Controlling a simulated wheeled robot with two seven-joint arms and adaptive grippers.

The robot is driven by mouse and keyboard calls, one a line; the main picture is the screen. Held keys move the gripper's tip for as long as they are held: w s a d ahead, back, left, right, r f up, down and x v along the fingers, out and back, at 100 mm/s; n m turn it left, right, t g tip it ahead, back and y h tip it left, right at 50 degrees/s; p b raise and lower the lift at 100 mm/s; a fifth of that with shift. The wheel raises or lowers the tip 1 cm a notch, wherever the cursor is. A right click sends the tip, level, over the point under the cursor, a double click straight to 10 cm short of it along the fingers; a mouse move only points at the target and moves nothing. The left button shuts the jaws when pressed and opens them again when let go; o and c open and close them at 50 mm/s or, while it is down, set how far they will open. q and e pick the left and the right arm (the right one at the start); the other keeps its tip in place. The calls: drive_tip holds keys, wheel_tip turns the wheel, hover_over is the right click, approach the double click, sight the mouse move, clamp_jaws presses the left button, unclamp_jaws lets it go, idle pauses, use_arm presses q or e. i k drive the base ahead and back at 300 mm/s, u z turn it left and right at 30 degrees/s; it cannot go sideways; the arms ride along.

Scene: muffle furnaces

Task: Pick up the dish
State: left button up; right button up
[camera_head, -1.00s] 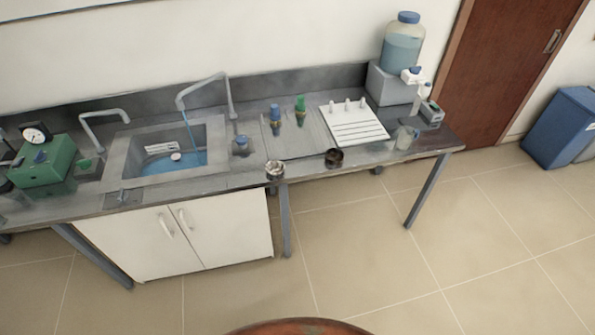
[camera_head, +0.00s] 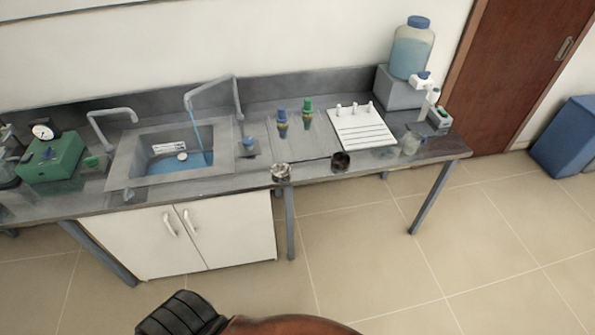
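Two small round vessels stand along the front edge of the bench. One is a pale, clear-looking dish (camera_head: 281,173) right of the sink. The other is a dark dish (camera_head: 340,161) a little farther right. I cannot tell from their look which one the task calls the dish. Neither of my grippers is in view, and nothing is touching either vessel.
The grey bench (camera_head: 235,185) holds a sink (camera_head: 125,165), a green box with a gauge (camera_head: 55,160), a white rack (camera_head: 360,128), a glass beaker (camera_head: 411,143) and a large bottle (camera_head: 411,50). A blue bin (camera_head: 565,135) stands right. The tiled floor in front is clear.

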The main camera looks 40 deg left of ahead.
sight(280, 170)
drive_tip(key=z, duration=0.05)
drive_tip(key=i, duration=3.25)
drive_tip(key=u, duration=2.1)
